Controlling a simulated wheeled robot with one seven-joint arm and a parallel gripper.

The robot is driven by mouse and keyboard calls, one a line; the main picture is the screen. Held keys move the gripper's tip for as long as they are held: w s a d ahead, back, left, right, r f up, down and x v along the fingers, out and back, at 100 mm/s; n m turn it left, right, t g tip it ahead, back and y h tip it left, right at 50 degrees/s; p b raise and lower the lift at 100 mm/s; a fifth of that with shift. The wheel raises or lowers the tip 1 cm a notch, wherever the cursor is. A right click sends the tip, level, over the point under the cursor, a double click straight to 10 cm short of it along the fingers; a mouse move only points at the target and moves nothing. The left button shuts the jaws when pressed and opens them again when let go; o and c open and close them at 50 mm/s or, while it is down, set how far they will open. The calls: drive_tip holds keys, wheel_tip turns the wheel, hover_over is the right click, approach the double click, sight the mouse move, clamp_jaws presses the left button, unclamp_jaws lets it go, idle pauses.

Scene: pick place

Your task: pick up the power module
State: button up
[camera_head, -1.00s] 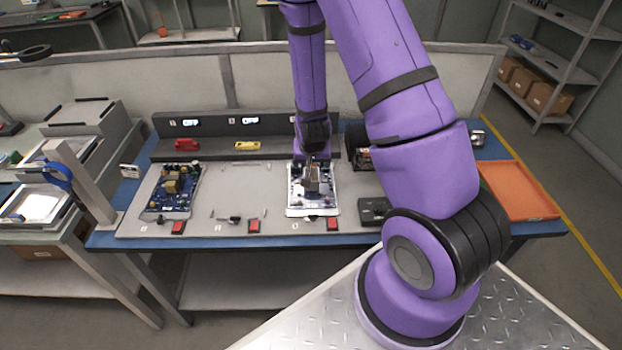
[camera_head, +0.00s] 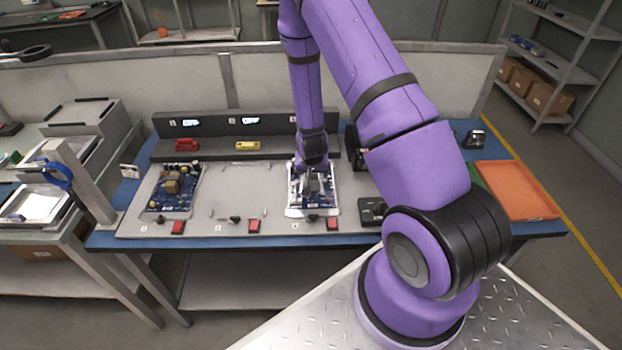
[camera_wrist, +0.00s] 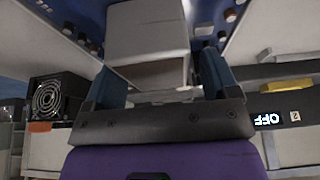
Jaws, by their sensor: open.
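A pale grey block (camera_wrist: 148,35), which looks like the power module, stands on the blue circuit board (camera_wrist: 200,38) in the wrist view. My gripper (camera_wrist: 160,82) is open, with one finger on each side of the block's near part; I cannot tell whether they touch it. In the head view my gripper (camera_head: 313,182) is low over the board (camera_head: 295,205) in the middle-right bay, and hides most of the block.
Another blue board (camera_head: 160,198) with tan parts lies in the left bay. A black fan unit (camera_wrist: 58,98) stands near the gripper. An orange tray (camera_head: 518,190) lies at right. A switch rail (camera_head: 215,150) runs behind; the bay between the boards is mostly clear.

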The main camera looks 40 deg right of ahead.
clamp_jaws()
drive_tip(key=shift+r, duration=0.2)
